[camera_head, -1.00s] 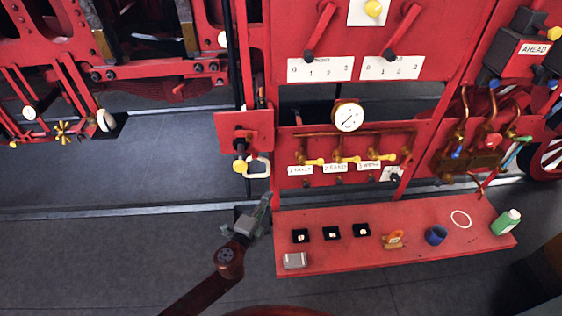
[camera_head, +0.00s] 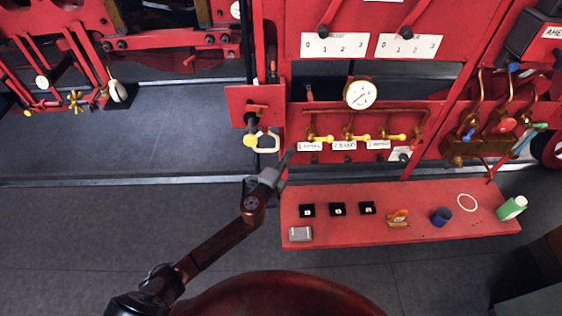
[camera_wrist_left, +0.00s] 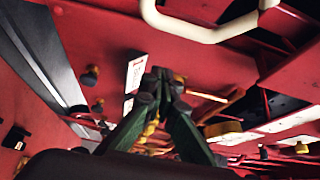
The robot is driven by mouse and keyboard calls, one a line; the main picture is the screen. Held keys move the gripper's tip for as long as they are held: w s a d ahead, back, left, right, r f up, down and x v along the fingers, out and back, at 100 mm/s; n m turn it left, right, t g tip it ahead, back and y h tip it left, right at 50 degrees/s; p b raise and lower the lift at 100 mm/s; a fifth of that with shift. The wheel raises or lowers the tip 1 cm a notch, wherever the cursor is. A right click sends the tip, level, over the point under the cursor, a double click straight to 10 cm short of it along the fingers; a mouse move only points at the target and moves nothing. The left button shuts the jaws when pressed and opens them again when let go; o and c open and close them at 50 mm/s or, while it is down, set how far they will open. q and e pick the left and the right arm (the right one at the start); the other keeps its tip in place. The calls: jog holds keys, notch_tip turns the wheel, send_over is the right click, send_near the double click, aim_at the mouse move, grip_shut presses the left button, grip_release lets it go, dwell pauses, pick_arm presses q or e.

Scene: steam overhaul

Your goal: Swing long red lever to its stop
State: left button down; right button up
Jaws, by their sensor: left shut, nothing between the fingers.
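Two red levers with dark knobs, one on the left (camera_head: 329,18) and one on the right (camera_head: 411,18), hang over numbered plates at the top of the head view. Their upper ends are cut off, and I cannot tell which is the task's lever. My left gripper (camera_head: 284,165) is shut and empty, below the cream loop handle (camera_head: 267,147) and well below both levers. In the wrist view, its dark green fingers (camera_wrist_left: 164,84) meet at the tips, in front of the red panel and blurred yellow handles. My right gripper is not in view.
A gauge (camera_head: 360,94) and yellow-handled valves (camera_head: 362,137) are to the right. The red shelf (camera_head: 420,230) below carries small items. The grey floor at left is clear.

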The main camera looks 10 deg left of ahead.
pick_arm(q)
jog(key=a, duration=0.2)
jog(key=w+a, duration=0.1)
jog(key=shift+w+a, duration=0.1)
jog(key=shift+a, duration=0.25)
